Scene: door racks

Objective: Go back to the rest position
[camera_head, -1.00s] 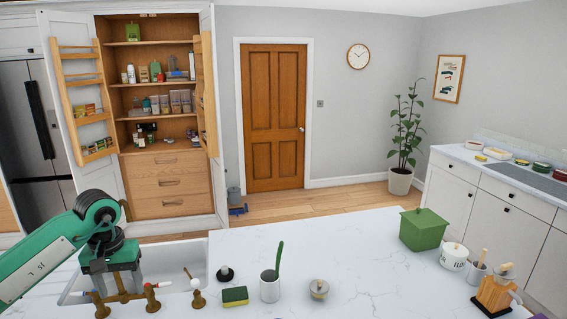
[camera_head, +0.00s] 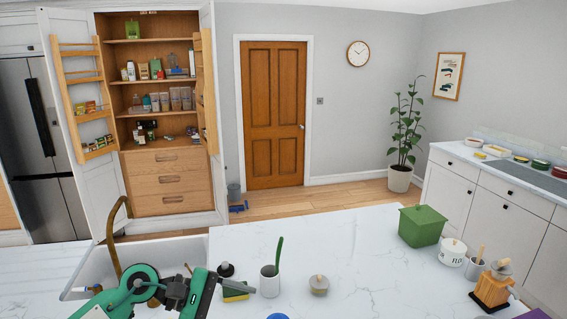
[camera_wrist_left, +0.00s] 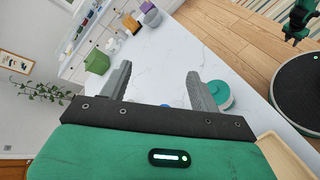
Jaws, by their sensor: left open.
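My left gripper (camera_head: 232,288) is low in the head view, over the near edge of the sink and the white worktop. In the left wrist view my left gripper (camera_wrist_left: 156,72) is open, its two grey fingers wide apart with nothing between them. It points across the worktop (camera_wrist_left: 160,55). A green arm with a dark end, which looks like my right gripper (camera_wrist_left: 290,38), shows at the top right of the left wrist view. It is too small to tell its jaws.
The sink (camera_head: 150,254) with a brass tap (camera_head: 113,240) is close to my left arm. A green box (camera_head: 422,226) stands further right. The middle worktop is clear.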

